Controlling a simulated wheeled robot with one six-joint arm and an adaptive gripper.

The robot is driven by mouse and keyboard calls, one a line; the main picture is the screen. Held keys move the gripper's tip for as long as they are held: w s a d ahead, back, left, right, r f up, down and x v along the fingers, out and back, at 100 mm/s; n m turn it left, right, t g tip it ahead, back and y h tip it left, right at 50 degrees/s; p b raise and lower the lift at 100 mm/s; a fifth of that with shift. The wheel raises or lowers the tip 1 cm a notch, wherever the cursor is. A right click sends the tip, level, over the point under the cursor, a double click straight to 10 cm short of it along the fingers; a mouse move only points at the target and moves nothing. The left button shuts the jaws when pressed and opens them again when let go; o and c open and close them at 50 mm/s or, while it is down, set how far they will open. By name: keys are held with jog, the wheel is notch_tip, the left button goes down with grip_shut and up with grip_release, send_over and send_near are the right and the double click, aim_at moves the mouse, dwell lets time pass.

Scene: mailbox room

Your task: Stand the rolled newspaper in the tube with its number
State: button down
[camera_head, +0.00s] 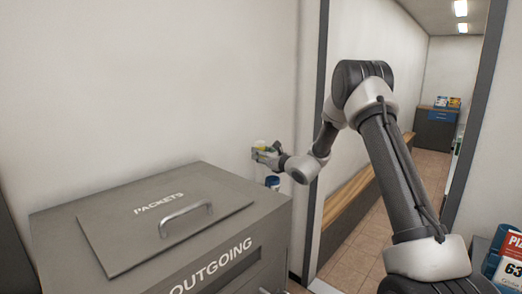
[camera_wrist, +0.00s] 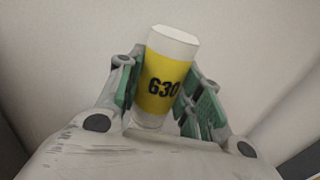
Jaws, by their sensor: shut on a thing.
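The rolled newspaper is white with a yellow band reading 630 (camera_wrist: 163,84) in the wrist view. It stands slightly tilted between the green pads of my gripper (camera_wrist: 165,95), which is shut on it. In the head view my gripper (camera_head: 264,154) is small, near the wall behind the right end of the grey box, with a bit of yellow at its jaws. A small blue object with a pale top (camera_head: 272,183) shows just below the gripper; I cannot tell whether it is a tube. No tube number is readable.
A grey box marked OUTGOING, with a PACKETS lid (camera_head: 150,215) and a raised handle (camera_head: 186,218), fills the lower left. A doorway shows a wooden bench (camera_head: 350,200) and a far cabinet (camera_head: 435,130). Printed items (camera_head: 508,262) are at the lower right.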

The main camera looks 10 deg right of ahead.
jog(key=shift+f, duration=0.25)
jog(key=c, duration=0.9)
grip_release()
jog(key=v, duration=1.2)
